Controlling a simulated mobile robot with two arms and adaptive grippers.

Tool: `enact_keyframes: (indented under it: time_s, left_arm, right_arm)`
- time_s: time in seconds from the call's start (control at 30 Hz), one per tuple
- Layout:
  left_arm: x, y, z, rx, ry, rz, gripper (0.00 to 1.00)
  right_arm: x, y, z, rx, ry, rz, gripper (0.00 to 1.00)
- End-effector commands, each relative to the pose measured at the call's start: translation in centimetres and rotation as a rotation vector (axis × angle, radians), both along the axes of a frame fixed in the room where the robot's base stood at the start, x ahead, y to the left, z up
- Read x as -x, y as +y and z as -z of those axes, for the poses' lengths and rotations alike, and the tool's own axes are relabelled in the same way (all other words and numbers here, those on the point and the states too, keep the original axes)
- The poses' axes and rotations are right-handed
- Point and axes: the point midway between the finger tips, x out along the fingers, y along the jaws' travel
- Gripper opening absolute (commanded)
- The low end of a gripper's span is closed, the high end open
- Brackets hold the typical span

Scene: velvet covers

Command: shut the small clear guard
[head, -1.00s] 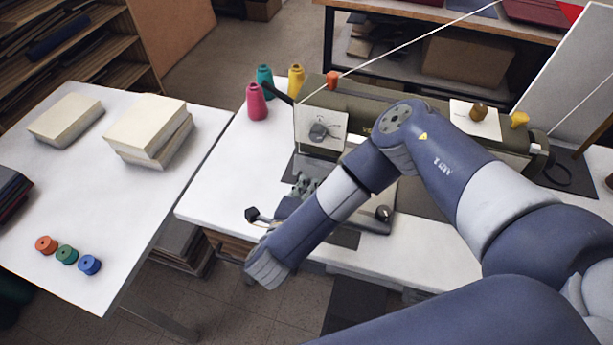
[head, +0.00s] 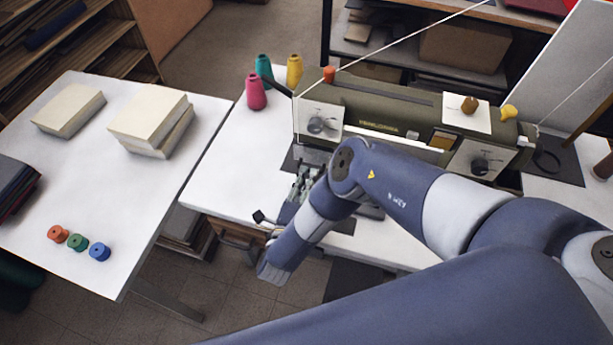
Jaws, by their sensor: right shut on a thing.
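The sewing machine (head: 380,108) stands on a white table, and small metal parts (head: 302,184) show below its left end. The small clear guard cannot be made out; that area is partly behind my right arm. My right arm reaches across the machine, its wrist over the table's front edge. Only a dark tip of my right gripper (head: 261,217) shows, left of the forearm at the front edge. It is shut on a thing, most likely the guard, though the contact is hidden. My left gripper is out of view.
A separate table (head: 100,190) at left holds pale blocks (head: 150,122), dark folded cloth and small coloured spools (head: 78,242). A gap lies between the tables.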

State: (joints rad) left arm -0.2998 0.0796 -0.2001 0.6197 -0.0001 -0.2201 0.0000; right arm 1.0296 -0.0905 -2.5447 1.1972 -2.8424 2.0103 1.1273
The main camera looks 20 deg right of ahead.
Motion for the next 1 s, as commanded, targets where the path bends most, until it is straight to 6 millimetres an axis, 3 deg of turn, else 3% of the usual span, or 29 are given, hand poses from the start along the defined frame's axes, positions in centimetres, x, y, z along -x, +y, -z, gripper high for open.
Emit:
enact_keyframes:
  time_s: [0.37, 0.4, 0.43, 1.0]
  left_arm:
    - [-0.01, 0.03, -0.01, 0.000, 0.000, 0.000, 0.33]
    - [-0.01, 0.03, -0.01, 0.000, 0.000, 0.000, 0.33]
    - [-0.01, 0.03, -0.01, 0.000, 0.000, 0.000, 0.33]
    - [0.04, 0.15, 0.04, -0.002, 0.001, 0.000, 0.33]
  right_arm:
    - [-0.10, -0.06, -0.03, 0.002, -0.002, 0.001, 0.00]
    - [-0.10, -0.06, -0.03, 0.002, -0.002, 0.001, 0.14]
    - [-0.10, -0.07, -0.03, 0.002, -0.002, 0.001, 0.17]
    - [-0.02, -0.03, 0.01, 0.000, 0.001, 0.000, 0.17]
